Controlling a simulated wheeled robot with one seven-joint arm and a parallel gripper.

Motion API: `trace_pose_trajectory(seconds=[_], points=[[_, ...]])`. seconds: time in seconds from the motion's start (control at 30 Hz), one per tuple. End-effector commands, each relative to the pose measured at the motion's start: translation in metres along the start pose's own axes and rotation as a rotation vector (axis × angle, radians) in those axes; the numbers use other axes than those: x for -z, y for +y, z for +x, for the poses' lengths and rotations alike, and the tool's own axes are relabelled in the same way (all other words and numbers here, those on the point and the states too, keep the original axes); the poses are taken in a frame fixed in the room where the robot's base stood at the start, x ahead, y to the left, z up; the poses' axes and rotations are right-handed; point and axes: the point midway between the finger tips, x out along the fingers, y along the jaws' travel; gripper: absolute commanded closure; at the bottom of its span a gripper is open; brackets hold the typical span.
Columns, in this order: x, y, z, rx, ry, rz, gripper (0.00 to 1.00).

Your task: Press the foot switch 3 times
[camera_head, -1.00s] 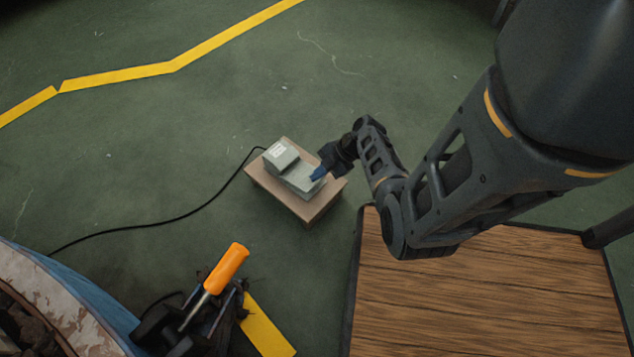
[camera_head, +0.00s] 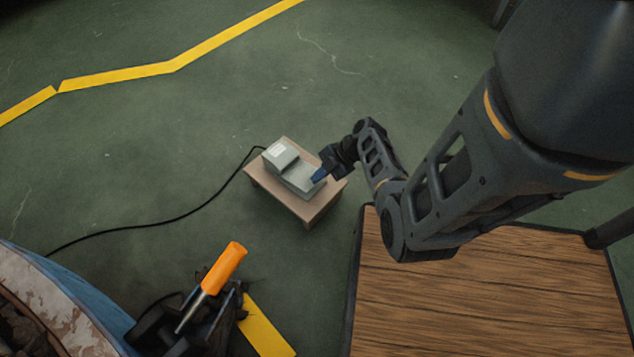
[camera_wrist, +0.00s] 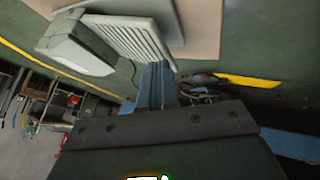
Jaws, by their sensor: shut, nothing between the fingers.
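The foot switch (camera_head: 293,170) is a grey-green unit with a raised housing at its left end and a flat ribbed pedal at its right end. It sits on a small tan block (camera_head: 262,186) on the floor. My gripper (camera_head: 319,175) is shut and empty, its blue fingertips at the right end of the pedal. In the wrist view the ribbed pedal (camera_wrist: 128,38) lies right at the tips of the blue fingers (camera_wrist: 157,75). I cannot tell whether the tips touch it or hover just over it.
A black cable (camera_head: 190,212) runs from the switch to the lower left. A wooden-topped table (camera_head: 480,290) stands at the lower right under my arm. An orange-handled screwdriver (camera_head: 224,268) stands in a dark holder at the bottom. The green floor beyond the block is open.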

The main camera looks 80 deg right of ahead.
Motion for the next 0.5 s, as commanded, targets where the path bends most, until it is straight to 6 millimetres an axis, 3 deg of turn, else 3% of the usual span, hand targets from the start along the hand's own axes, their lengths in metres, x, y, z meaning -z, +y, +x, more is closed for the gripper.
trace_pose_trajectory(seconds=[0.5], points=[[-0.0031,-0.0034,0.0046,0.0,0.0,0.001,1.0]])
